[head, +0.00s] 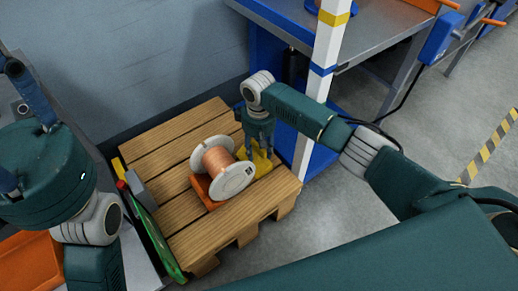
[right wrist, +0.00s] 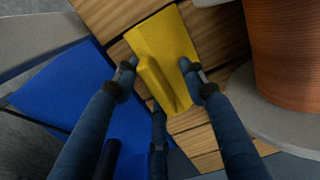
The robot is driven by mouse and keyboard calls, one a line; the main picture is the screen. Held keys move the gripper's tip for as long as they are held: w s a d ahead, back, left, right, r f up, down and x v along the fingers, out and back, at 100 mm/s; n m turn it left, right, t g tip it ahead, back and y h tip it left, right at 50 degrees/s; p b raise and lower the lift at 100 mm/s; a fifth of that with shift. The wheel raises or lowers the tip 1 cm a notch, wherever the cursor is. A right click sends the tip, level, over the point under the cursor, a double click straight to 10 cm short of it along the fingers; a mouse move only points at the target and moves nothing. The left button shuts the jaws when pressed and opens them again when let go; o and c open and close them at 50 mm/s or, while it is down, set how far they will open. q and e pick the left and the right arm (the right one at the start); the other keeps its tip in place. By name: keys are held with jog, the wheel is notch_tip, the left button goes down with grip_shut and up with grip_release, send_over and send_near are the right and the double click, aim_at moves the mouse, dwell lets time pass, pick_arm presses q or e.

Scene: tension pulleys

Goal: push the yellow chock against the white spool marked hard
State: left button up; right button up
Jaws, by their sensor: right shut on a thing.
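The spool (head: 217,162) has white flanges and copper-coloured winding, with a small dark label on its near flange. It lies on its side on a wooden pallet (head: 185,238). The yellow chock (head: 263,166) is on the pallet to the spool's right, partly hidden by the gripper and flange. My right gripper (head: 260,146) is shut on the chock's raised rib. In the right wrist view, the fingers (right wrist: 158,82) flank that rib on the yellow chock (right wrist: 160,42), and a gap shows between chock and spool flange (right wrist: 245,105). My left gripper (head: 22,135) is partly cut off at the left edge.
An orange chock (head: 201,190) sits at the spool's left side. A white post (head: 325,60) with yellow and blue bands and a blue frame stand close to the pallet's right. A green-edged panel (head: 155,235) borders its left. Boards at the pallet's back left are bare.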

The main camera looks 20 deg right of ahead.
jog(key=shift+a, duration=0.1)
jog(key=o, duration=1.4)
jog(key=shift+r, duration=0.2)
notch_tip(320, 180, up, 12)
jog(key=shift+f, duration=0.25)
jog(key=shift+s, duration=0.1)
